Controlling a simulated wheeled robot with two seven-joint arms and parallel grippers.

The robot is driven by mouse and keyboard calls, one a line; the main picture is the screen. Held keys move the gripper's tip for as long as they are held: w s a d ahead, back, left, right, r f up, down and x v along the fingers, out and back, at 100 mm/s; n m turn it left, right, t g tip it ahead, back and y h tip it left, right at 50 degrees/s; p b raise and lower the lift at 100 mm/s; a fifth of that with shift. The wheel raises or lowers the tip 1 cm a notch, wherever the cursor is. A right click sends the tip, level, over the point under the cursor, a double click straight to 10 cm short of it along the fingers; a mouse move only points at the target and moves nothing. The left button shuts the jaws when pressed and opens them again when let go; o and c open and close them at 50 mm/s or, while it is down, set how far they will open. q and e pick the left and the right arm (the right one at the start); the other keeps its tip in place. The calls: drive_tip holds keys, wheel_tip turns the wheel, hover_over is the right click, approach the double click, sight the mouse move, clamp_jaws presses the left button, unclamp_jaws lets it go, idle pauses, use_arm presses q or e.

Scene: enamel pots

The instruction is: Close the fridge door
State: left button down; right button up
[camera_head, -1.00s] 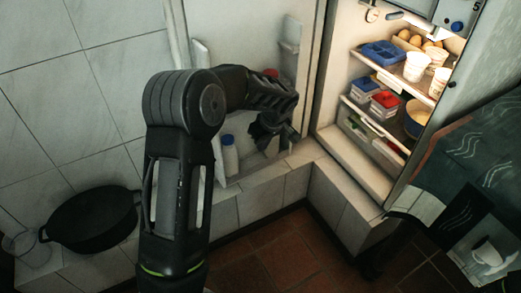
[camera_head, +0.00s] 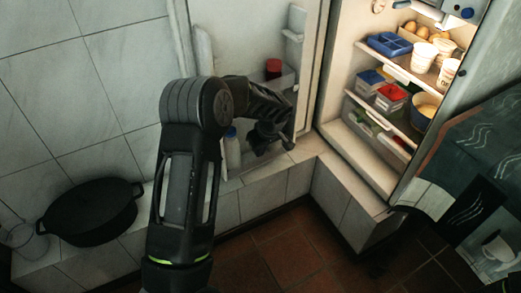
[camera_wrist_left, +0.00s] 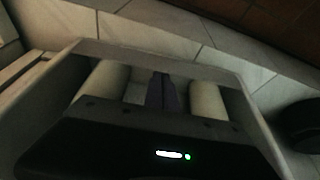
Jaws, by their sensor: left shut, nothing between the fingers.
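The fridge door (camera_head: 237,45) stands wide open against the tiled wall, its shelved inner side facing me. The fridge (camera_head: 335,112) is open and lit at the right. My left gripper (camera_head: 268,137) is shut and empty, in front of the door's lower inner part by the bottom door shelf. I cannot tell in the head view whether it touches the door. In the left wrist view, the dark shut fingers (camera_wrist_left: 161,92) show between two pale cylinders, with the pale rim of what looks like the door shelf around them. My right gripper is not in view.
A white bottle (camera_head: 232,150) and a red-topped item (camera_head: 273,69) stand in the door. Tubs, boxes and eggs fill the fridge shelves (camera_head: 393,70). A black pot (camera_head: 90,212) and a glass (camera_head: 22,240) sit on the tiled ledge. The brown floor (camera_head: 290,240) is clear.

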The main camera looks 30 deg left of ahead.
use_arm(q)
drive_tip(key=d+n+g+b, duration=0.1)
drive_tip(key=d+n, duration=0.3)
drive_tip(key=d, duration=0.8)
drive_tip(key=shift+w+n+b, duration=0.35)
drive_tip(key=shift+n+b, duration=0.05)
drive_tip(key=shift+b, duration=0.3)
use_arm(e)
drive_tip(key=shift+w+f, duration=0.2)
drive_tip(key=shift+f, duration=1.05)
use_arm(q)
drive_tip(key=shift+r, duration=0.1)
